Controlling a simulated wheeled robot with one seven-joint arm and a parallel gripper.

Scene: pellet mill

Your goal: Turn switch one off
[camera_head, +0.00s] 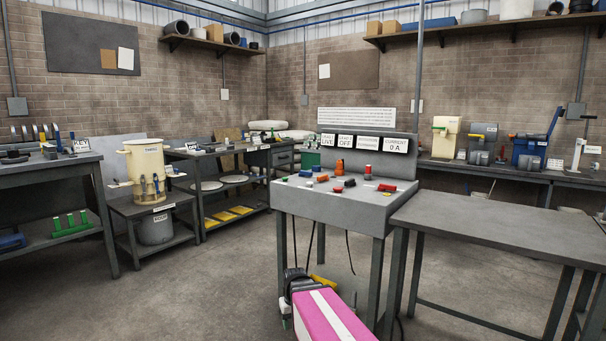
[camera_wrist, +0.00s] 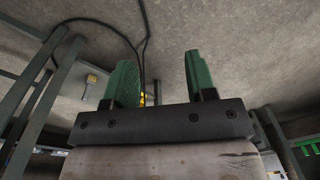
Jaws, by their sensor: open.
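A grey control desk (camera_head: 336,207) stands at the centre right in the head view. Its sloped top carries several small red, green, orange and yellow controls; which one is switch one I cannot tell. In the head view my arm is low in front of the desk.
A bare grey table (camera_head: 500,225) adjoins the desk on the right. Workbenches with a cream bucket (camera_head: 146,162) and other gear stand to the left and along the back wall. Black cables (camera_head: 348,252) hang beneath the desk. The floor at the left centre is clear.

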